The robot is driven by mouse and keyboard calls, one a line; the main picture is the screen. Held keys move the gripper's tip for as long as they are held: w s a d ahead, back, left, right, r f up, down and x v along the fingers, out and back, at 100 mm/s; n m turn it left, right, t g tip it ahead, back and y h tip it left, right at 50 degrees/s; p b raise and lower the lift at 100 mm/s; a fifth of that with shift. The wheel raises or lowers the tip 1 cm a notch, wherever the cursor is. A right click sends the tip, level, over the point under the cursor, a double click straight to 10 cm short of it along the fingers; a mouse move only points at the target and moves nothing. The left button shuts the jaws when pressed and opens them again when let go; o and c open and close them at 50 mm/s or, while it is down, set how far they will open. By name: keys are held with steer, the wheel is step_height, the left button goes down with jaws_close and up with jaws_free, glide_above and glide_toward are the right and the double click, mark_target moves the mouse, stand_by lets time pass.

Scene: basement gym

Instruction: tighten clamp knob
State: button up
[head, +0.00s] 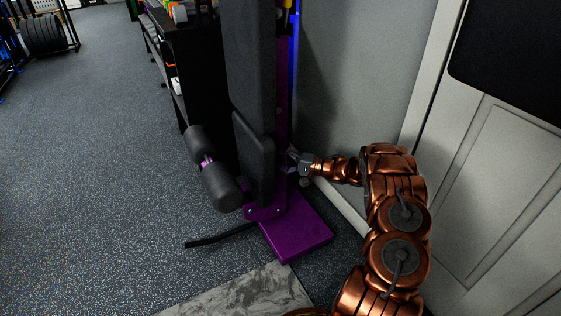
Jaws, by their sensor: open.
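A folded exercise bench with black pads (250,65) stands upright against the wall on a purple base plate (297,228). Its purple post (283,120) runs up behind the pads. My gripper (293,160) reaches in from the right, beside the post at the height of the lower pad (253,160). The gripper is small in this view, and its fingertips are close to the post. I cannot tell whether they touch anything. I cannot make out the clamp knob; it may be hidden by the gripper or the bench.
Black foam rollers (212,168) stick out to the left of the bench. A black bar (220,236) lies low near the floor. A black shelf (178,70) stands behind. A white door (500,180) is at the right. The grey floor (95,170) at left is clear.

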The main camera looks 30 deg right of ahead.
steer(key=c, duration=1.1)
steer(key=shift+a+r+n+p, duration=0.1)
steer(key=shift+r+n+p, duration=0.25)
steer(key=shift+p, duration=0.4)
steer(key=shift+c, duration=0.3)
steer(key=shift+f+n+g+h+p, duration=0.2)
steer(key=shift+n+g+h+p, duration=0.55)
steer(key=shift+p, duration=0.3)
steer(key=o, duration=1.2)
steer(key=shift+c, duration=0.2)
